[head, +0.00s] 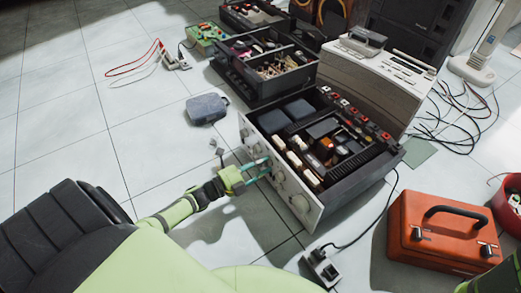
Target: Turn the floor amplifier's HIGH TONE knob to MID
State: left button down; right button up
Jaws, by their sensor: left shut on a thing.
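The floor amplifier (362,185) stands open-topped on the tiles, its inner parts exposed. Its pale front panel (308,217) faces the lower left and carries a row of round knobs, including a large one (299,204) toward the near end. My left gripper (266,168) reaches the panel from the left, with its teal fingers closed around one of the knobs. The fingers partly cover that knob, and its label and pointer are too small to read.
An orange toolbox (433,233) stands right of the amplifier. A power strip (323,268) and its cable lie in front. A dark blue case (207,108) and black boxes (264,65) lie behind. Loose cables (455,110) spread at the right.

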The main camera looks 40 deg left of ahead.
pick_arm(q)
jog(key=shift+d+m, duration=0.25)
jog(key=shift+m, duration=0.35)
jog(key=c, duration=0.9)
grip_release()
jog(key=shift+c, duration=0.2)
jog(key=shift+a, duration=0.15)
jog(key=v, duration=1.2)
